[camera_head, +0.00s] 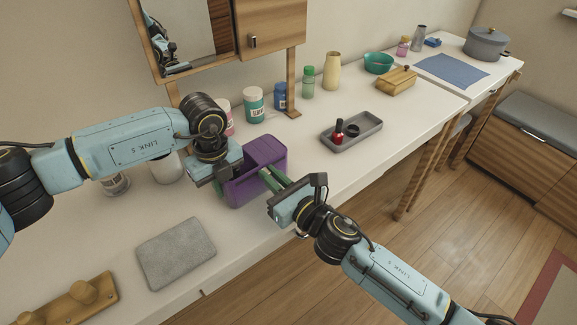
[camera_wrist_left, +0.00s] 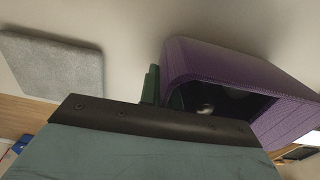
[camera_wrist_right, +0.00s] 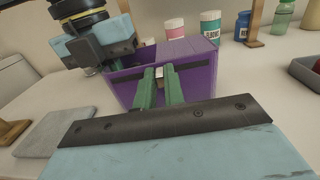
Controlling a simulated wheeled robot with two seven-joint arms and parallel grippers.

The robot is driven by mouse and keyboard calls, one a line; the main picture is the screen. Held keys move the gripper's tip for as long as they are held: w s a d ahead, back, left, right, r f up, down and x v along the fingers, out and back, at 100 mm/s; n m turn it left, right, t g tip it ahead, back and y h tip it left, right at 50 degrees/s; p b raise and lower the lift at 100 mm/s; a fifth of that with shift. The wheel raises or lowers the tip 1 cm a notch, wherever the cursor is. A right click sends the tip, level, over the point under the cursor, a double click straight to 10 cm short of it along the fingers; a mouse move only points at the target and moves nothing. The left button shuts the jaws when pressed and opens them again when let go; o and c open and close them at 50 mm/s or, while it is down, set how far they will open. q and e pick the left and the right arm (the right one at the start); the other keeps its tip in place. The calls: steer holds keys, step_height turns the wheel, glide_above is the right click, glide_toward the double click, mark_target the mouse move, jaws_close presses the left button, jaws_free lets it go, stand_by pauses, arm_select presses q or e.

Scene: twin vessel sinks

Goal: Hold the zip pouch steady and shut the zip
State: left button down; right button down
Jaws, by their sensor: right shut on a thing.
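The purple zip pouch (camera_head: 246,188) stands upright on the counter, its left part open and its right part covered by a ribbed purple top. It also shows in the left wrist view (camera_wrist_left: 215,58) and the right wrist view (camera_wrist_right: 190,75). My left gripper (camera_head: 222,183) is at the pouch's left end; in its wrist view one green finger is outside the wall and another shows inside the opening, apart. My right gripper (camera_wrist_right: 160,78) is shut at the near side of the pouch, on a small pale zip pull (camera_wrist_right: 160,74) largely hidden between its green fingers.
A grey mat (camera_head: 176,253) and a wooden peg rack (camera_head: 75,300) lie to the left. Several bottles and jars, including a teal jar (camera_head: 254,105), stand behind the pouch. A grey tray (camera_head: 352,132) with a red bottle (camera_head: 338,132) is to the right.

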mark_target(238, 182)
steer(key=s+a, duration=0.4)
steer(key=a, duration=0.1)
steer(key=shift+s, duration=0.1)
steer(key=c, duration=1.5)
jaws_free()
steer(key=shift+o, duration=0.2)
steer(key=shift+d, duration=0.1)
steer(key=v, duration=1.2)
